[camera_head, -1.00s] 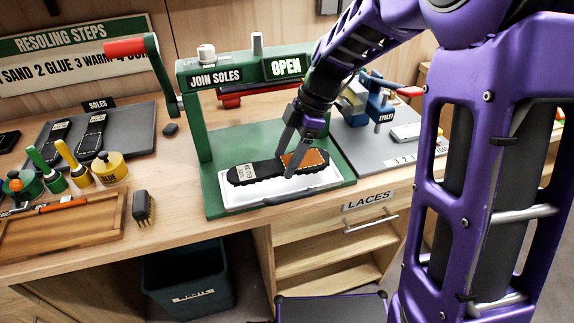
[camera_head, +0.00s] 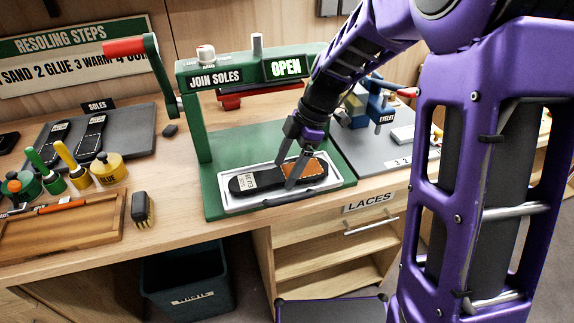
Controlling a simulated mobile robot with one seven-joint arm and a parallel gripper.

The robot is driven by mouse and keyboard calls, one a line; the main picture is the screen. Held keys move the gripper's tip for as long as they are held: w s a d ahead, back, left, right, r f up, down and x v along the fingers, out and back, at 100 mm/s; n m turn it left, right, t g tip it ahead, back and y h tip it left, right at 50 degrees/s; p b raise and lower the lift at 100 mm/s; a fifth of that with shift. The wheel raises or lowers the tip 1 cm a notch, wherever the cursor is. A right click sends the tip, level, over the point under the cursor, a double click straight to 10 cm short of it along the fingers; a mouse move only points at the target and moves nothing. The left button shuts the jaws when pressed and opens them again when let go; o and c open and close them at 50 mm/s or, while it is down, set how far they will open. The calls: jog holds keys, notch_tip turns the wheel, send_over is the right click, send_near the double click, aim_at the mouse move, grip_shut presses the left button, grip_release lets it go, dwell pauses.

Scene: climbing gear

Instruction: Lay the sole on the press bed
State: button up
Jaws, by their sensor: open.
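The black sole (camera_head: 257,183) with a pale label and an orange-brown patch lies on the white press bed (camera_head: 234,204) of the green press (camera_head: 195,140). It looks flat within the bed's rim. My gripper (camera_head: 287,183) is open, its fingers on either side of the sole near the orange patch. Whether the fingertips touch the sole cannot be told. The press display (camera_head: 282,68) reads OPEN, and the red-gripped lever (camera_head: 124,46) is raised at the left.
A grey tray (camera_head: 141,128) with more soles stands at the left, with glue pots (camera_head: 107,168) and a brush (camera_head: 142,209) in front. A grey mat (camera_head: 372,150) with a blue eyelet tool (camera_head: 381,107) is at the right. A bin (camera_head: 186,275) stands below the bench.

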jog(key=p+v, duration=0.1)
jog(key=v, duration=1.1)
jog(key=shift+r, duration=0.15)
